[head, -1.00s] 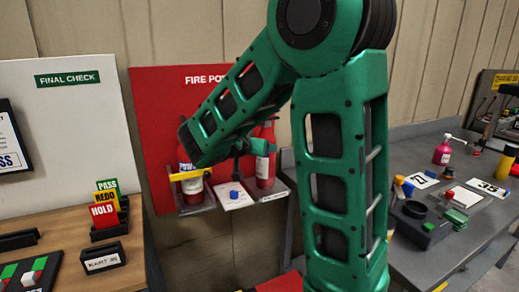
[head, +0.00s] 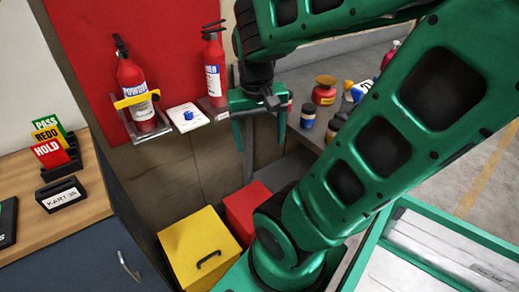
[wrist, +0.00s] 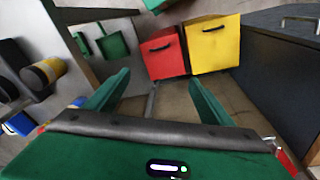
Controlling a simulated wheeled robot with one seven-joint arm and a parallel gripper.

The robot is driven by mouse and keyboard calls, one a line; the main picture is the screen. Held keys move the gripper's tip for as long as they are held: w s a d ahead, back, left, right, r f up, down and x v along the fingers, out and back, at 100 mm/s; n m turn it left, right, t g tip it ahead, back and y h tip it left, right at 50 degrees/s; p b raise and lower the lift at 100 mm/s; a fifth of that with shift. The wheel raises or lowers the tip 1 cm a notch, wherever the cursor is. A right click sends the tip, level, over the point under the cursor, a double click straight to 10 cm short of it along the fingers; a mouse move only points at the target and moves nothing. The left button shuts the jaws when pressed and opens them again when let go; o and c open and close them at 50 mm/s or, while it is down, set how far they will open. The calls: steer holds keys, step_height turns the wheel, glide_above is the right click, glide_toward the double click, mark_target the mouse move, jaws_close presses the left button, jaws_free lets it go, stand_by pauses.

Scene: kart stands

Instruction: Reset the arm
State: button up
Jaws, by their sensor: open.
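My gripper (head: 259,125) hangs from my green arm in the head view, its two green fingers pointing down and spread apart with nothing between them. It is to the right of the fire point shelf and in front of the grey bench. In the wrist view my gripper (wrist: 152,92) also shows open and empty, with floor and two boxes beyond the fingers. My folded arm covers much of the right half of the head view and hides part of the bench.
A yellow box (head: 192,240) and a red box (head: 245,205) stand below. Jars (head: 324,91) stand on the bench (head: 300,125) to the right.

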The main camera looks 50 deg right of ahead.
steer(key=shift+n+y, duration=0.7)
steer(key=shift+y, duration=0.2)
steer(key=s+a, duration=0.3)
steer(key=s, duration=0.1)
steer(key=shift+a+f, duration=0.1)
steer(key=shift+a, duration=0.1)
